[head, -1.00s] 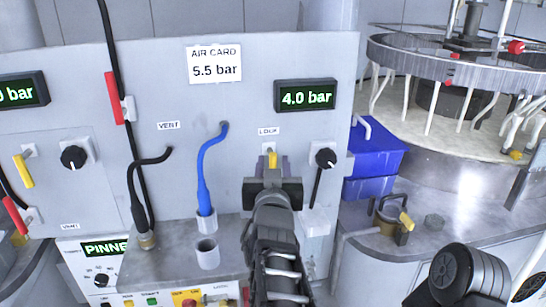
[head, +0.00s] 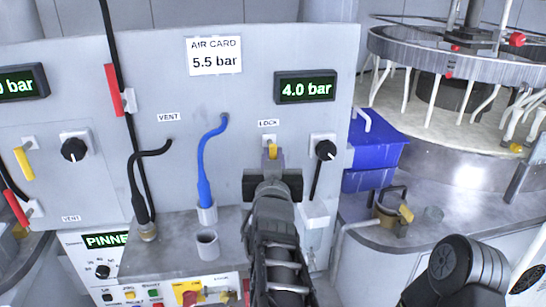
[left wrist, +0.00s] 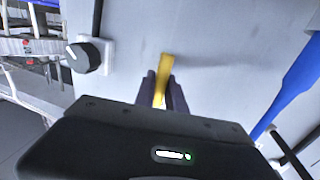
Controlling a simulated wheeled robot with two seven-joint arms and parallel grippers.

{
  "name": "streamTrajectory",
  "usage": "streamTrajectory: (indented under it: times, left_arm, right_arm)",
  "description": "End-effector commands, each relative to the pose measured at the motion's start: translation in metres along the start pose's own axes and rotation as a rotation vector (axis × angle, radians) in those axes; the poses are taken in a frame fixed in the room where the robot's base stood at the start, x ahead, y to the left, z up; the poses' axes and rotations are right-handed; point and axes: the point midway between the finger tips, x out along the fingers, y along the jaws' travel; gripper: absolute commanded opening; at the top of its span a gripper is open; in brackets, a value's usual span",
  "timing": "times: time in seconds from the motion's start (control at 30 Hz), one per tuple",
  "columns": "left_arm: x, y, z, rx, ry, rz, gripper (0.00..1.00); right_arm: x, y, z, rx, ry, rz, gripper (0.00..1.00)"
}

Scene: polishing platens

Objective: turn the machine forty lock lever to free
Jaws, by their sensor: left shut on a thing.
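The yellow lock lever (head: 272,151) is on the grey panel, just under the LOCK label (head: 268,123). My left gripper (head: 272,165) is at the lever from the front, its fingers shut on it. In the left wrist view the lever (left wrist: 165,68) stands slightly tilted between the dark fingers (left wrist: 156,90); its lower part is hidden there. My right gripper is not in view; a dark arm part of mine shows at the bottom right.
A black knob (head: 326,150) is close to the right of the lever. A blue hose (head: 203,165) runs into a cup to the left. Above are a 4.0 bar display (head: 305,87) and a 5.5 bar card (head: 214,56). A blue bin (head: 372,150) stands right of the panel.

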Motion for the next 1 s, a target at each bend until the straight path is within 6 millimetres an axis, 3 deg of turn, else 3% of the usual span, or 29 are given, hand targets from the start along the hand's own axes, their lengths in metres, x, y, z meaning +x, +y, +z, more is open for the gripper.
streamTrajectory:
  times: [0.47, 1.0]
  left_arm:
    - [0.000, -0.001, -0.002, 0.064, -0.011, 0.000, 0.00]
    - [-0.001, -0.007, -0.005, 0.462, -0.090, -0.001, 0.00]
  right_arm:
    - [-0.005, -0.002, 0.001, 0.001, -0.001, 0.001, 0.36]
    - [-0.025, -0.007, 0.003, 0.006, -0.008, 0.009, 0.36]
